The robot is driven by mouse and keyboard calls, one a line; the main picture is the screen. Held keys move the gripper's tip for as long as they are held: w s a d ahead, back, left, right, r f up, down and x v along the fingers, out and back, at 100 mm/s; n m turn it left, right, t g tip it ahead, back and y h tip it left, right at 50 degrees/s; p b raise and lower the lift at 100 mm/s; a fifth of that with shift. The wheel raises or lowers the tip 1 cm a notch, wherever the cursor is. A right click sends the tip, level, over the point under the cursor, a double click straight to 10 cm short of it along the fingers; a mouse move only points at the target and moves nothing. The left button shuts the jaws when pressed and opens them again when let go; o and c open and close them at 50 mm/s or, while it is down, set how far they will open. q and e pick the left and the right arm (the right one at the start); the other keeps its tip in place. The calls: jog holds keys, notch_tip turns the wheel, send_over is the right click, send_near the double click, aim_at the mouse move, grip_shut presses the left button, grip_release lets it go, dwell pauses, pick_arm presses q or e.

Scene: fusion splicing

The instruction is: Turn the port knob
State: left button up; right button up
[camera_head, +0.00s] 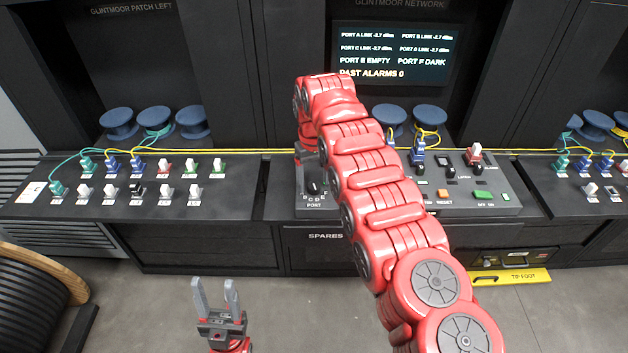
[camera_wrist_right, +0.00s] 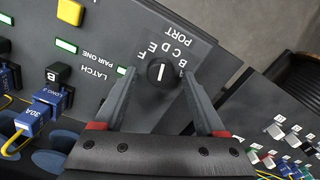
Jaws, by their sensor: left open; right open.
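The port knob (camera_wrist_right: 162,72) is a round black knob with a white pointer line, on a dark panel marked PORT with letters around it. The line stands nearly upright in the right wrist view; its exact letter is hard to tell. My right gripper (camera_wrist_right: 159,80) is open, with one finger on each side of the knob; contact is not clear. My left gripper (camera_head: 213,284) is open and empty, low over the floor in front of the bench.
The panel also carries an orange RESET button (camera_head: 442,194), a green button (camera_head: 482,195) and a blue plug (camera_head: 417,157). A screen (camera_head: 392,55) lists port links. Rows of connectors (camera_head: 136,190) stand on the left bench. Yellow cable runs behind.

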aim_at(314, 185)
notch_tip(314, 185, up, 16)
jog(key=p, duration=1.5)
jog(key=shift+r, duration=0.25)
